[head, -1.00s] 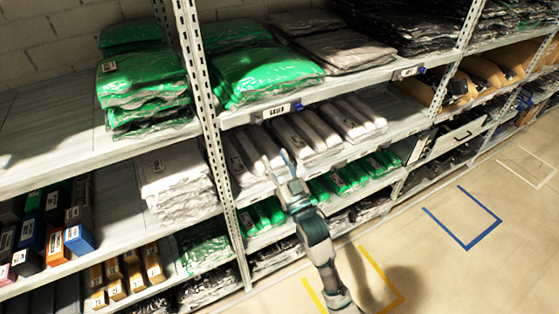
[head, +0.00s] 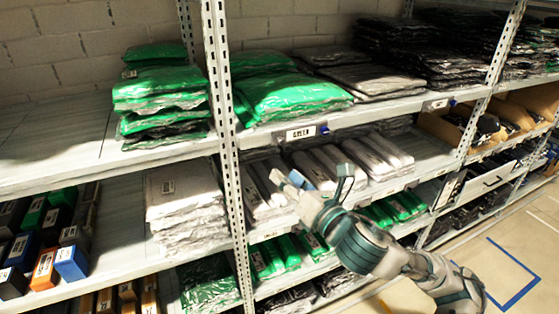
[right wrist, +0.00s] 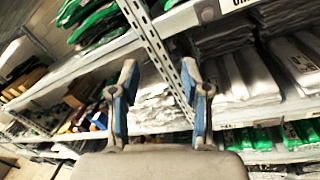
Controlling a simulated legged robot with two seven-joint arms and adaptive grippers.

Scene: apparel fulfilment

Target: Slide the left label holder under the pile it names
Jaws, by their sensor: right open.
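The left label holder (head: 300,132), a white plate with dark lettering and a blue end, sits on the upper shelf's front edge. Its text is too small to read surely. Above it lies a pile of green bagged garments (head: 290,97); a grey bagged pile (head: 368,82) lies to the right. A second label holder (head: 436,104) sits farther right on the same edge. My right gripper (head: 316,178) is open and empty, in front of the shelf below the left holder. The right wrist view shows its two blue-padded fingers (right wrist: 160,85) apart. My left gripper is out of view.
A perforated upright (head: 222,130) stands just left of the left holder. White bagged packs (head: 375,155) fill the shelf behind my right gripper. Another green stack (head: 163,95) lies left of the upright. The floor at right is open, with blue tape (head: 515,290).

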